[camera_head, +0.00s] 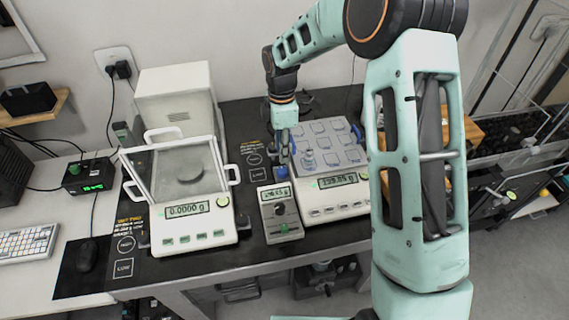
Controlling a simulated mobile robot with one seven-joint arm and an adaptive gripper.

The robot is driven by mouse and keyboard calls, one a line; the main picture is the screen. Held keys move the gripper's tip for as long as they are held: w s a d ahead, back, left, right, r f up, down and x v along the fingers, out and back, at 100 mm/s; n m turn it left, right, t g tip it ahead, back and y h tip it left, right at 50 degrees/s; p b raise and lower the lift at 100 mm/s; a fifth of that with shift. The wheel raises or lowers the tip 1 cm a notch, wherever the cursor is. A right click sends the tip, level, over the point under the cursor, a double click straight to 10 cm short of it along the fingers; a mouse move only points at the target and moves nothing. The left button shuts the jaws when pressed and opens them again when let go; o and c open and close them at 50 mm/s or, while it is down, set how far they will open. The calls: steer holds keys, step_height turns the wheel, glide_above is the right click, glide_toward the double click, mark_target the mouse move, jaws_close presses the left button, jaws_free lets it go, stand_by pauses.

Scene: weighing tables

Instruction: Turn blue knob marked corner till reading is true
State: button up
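My gripper (284,158) points down between the two balances. Its fingers are small and dark here, and I cannot tell whether they are open or shut. Just below the fingertips is a small blue part (282,174), which looks like a blue knob; whether the fingers touch it is unclear. In front of it stands a small grey box (268,222) with a lit display, a dark knob and a green part. The right balance (338,204) has a lit display reading about 178.65, too small to be sure. A corner mark cannot be made out.
The left balance (192,237) has a glass shield and reads 0.0000 g. My arm hides the table's right side.

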mark_target(283, 170)
step_height(283, 170, down, 8)
steer(key=shift+f+p, duration=0.15)
steer(key=shift+p, duration=0.25)
jaws_close()
steer(key=shift+w+f+m+b, duration=0.1)
steer(key=shift+f+m+b, duration=0.05)
steer(key=shift+m+b, duration=0.85)
steer(key=shift+m, duration=0.2)
steer(key=shift+r+m, duration=0.2)
steer(key=shift+m, duration=0.1)
jaws_free()
